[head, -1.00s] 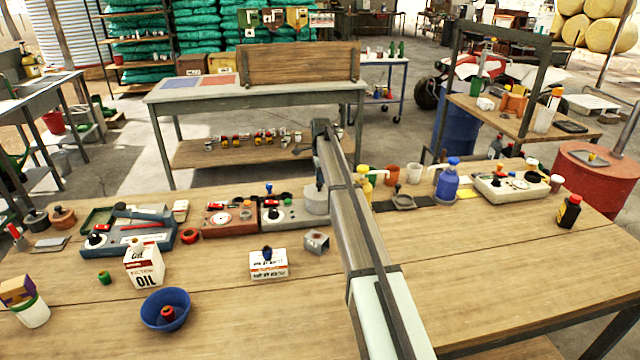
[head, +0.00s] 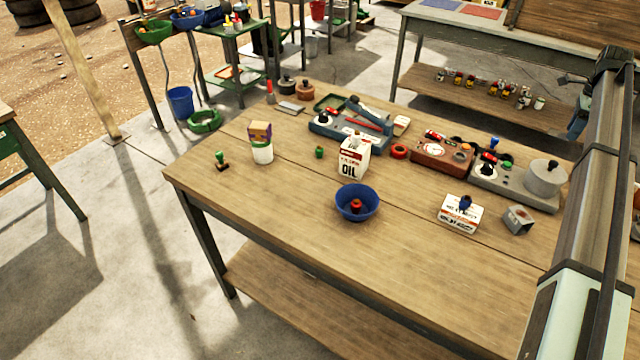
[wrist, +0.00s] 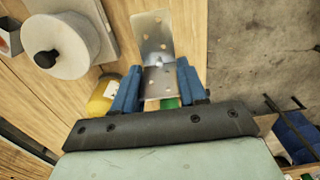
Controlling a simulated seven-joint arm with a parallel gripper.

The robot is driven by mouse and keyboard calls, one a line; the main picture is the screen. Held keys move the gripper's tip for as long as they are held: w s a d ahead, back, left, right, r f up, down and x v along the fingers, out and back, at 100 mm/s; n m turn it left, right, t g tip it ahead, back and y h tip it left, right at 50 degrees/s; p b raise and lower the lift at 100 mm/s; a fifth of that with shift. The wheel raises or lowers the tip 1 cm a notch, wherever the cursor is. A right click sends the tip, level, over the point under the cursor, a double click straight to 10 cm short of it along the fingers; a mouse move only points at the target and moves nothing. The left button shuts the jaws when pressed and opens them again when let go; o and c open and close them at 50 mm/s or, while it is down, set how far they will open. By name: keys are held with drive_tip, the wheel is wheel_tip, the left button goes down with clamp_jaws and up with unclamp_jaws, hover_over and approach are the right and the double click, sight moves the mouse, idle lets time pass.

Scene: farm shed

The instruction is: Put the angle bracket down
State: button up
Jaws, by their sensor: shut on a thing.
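The angle bracket (wrist: 153,36) is a silvery metal piece with round holes, bent into two plates. In the wrist view my gripper (wrist: 158,76) has its blue fingers shut on the lower plate, and the other plate extends beyond the fingertips. The bracket is over the bench's far edge in that view, and its height above the wood cannot be told. In the head view my gripper (head: 579,118) is at the right, partly hidden by my arm. The bracket cannot be made out clearly there. The wooden bench (head: 290,210) lies below and to the left.
A grey round weight on a scale (head: 545,178) stands near my gripper, also in the wrist view (wrist: 75,48). A yellow container (wrist: 103,97) is beside the left finger. A white box (head: 460,214), blue bowl (head: 357,203) and oil carton (head: 353,158) stand on the bench. Bare wood lies in front.

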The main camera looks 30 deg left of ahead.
wheel_tip(320, 180, up, 9)
drive_tip(key=s+a+n, duration=0.3)
drive_tip(key=s+a, duration=0.3)
drive_tip(key=a, duration=0.8)
drive_tip(key=s+a+n, duration=0.3)
drive_tip(key=s+a, duration=0.3)
drive_tip(key=a, duration=0.9)
drive_tip(key=s+a+n, duration=0.3)
drive_tip(key=s+a, duration=0.4)
drive_tip(key=a, duration=0.7)
drive_tip(key=s+a+n, duration=0.5)
drive_tip(key=s+a, duration=0.8)
drive_tip(key=s, duration=0.4)
drive_tip(key=s+a+n, duration=0.4)
drive_tip(key=s+a, duration=0.9)
drive_tip(key=s, duration=0.4)
drive_tip(key=shift+f, duration=10.75)
